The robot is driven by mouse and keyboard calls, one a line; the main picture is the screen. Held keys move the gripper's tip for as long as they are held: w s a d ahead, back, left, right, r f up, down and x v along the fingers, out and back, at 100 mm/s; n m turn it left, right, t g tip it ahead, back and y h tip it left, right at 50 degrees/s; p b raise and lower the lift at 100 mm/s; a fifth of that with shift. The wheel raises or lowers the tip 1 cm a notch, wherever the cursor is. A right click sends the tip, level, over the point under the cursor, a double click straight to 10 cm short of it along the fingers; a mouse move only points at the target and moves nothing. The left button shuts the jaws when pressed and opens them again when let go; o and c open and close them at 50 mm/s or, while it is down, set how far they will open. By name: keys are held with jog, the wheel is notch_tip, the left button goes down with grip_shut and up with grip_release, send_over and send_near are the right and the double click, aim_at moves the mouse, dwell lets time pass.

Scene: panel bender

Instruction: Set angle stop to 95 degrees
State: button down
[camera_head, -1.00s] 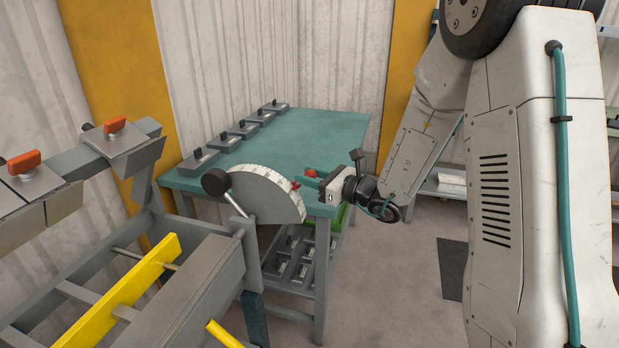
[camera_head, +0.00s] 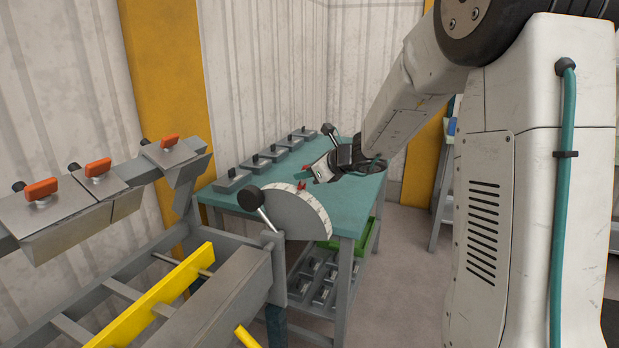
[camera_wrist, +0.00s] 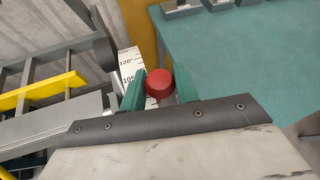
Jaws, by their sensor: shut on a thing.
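The angle stop's pale half-disc scale (camera_head: 292,215) stands at the end of the bender frame, in front of the teal table. A red knob (camera_wrist: 159,83) lies between the two green fingers of my gripper (camera_wrist: 160,90) in the wrist view, and the gripper is shut on it. In the head view my gripper (camera_head: 309,178) is just above the disc's upper rim, with red parts (camera_head: 302,186) at its tips. Beside the knob, the scale (camera_wrist: 130,65) shows 120° and a partly hidden mark that starts with 10. The pointer's exact reading is hidden by the fingers.
A black-knobbed lever (camera_head: 250,198) rises at the disc's left. The teal table (camera_head: 350,200) behind carries several grey blocks along its wall side. The bender frame with a yellow bar (camera_head: 160,300) and orange-handled clamps (camera_head: 98,168) fills the left. Floor right of the table is clear.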

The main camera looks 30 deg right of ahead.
jog(key=shift+w+a+r, duration=0.15)
jog(key=shift+w+a, duration=0.1)
jog(key=shift+w, duration=0.05)
jog(key=c, duration=1.1)
grip_release()
jog(key=v, duration=0.7)
jog(key=shift+s+d+r, duration=0.1)
jog(key=shift+s+r, duration=0.05)
jog(key=shift+s, duration=0.15)
